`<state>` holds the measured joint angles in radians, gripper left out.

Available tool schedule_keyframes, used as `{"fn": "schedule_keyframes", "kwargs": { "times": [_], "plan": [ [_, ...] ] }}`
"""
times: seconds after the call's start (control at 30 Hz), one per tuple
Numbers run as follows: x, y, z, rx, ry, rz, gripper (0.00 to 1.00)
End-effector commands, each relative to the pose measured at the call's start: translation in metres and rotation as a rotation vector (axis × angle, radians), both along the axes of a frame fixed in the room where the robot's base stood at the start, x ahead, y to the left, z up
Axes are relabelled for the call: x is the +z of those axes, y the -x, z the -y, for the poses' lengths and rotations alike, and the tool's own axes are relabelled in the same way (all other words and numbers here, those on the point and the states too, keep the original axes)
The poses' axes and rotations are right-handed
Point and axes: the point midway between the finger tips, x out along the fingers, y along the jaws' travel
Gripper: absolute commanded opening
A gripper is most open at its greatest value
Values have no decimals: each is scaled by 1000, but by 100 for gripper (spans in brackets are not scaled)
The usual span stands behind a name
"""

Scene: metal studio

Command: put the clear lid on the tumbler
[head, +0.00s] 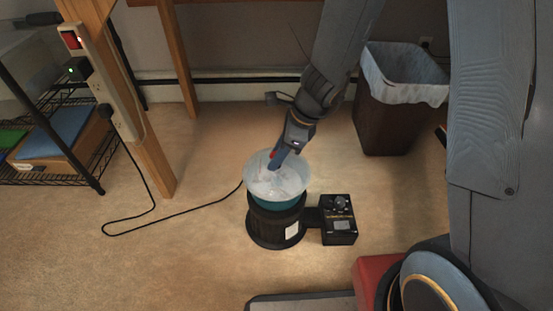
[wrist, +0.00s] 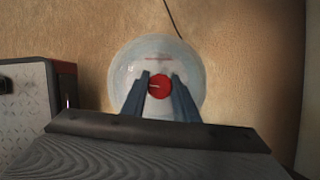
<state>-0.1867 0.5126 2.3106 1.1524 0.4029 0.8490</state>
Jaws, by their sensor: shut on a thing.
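The tumbler has a teal bowl (head: 277,203) on a round black base (head: 262,228) and stands upright on the carpet. The clear lid (head: 265,180) is a round translucent disc with a red knob and overlaps the top of the bowl in the head view. I cannot tell whether its rim touches the bowl. My gripper (head: 275,160) points down from above and is shut on the red knob. In the wrist view the knob (wrist: 160,87) sits between both fingers, with the lid (wrist: 124,77) around it. The lid hides the bowl's opening.
A black control box (head: 338,225) is joined to the tumbler's right side. A black cord (head: 180,211) runs left to a power strip on a wooden leg (head: 150,120). A lined bin (head: 385,120) stands at the back right, and a wire shelf (head: 60,160) at the left.

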Motion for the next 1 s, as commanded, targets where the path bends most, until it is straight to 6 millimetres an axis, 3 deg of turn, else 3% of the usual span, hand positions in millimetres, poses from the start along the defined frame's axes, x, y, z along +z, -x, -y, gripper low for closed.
{"fn": "schedule_keyframes", "kwargs": {
  "times": [0.37,0.4,0.5,0.83,1.0],
  "plan": [
    [-4,0,0,2,-1,1,0],
    [-5,0,0,2,0,1,28],
    [-4,0,0,2,0,1,45],
    [-3,0,0,1,-1,1,46],
    [10,1,3,-2,-1,2,46]
  ]
}}
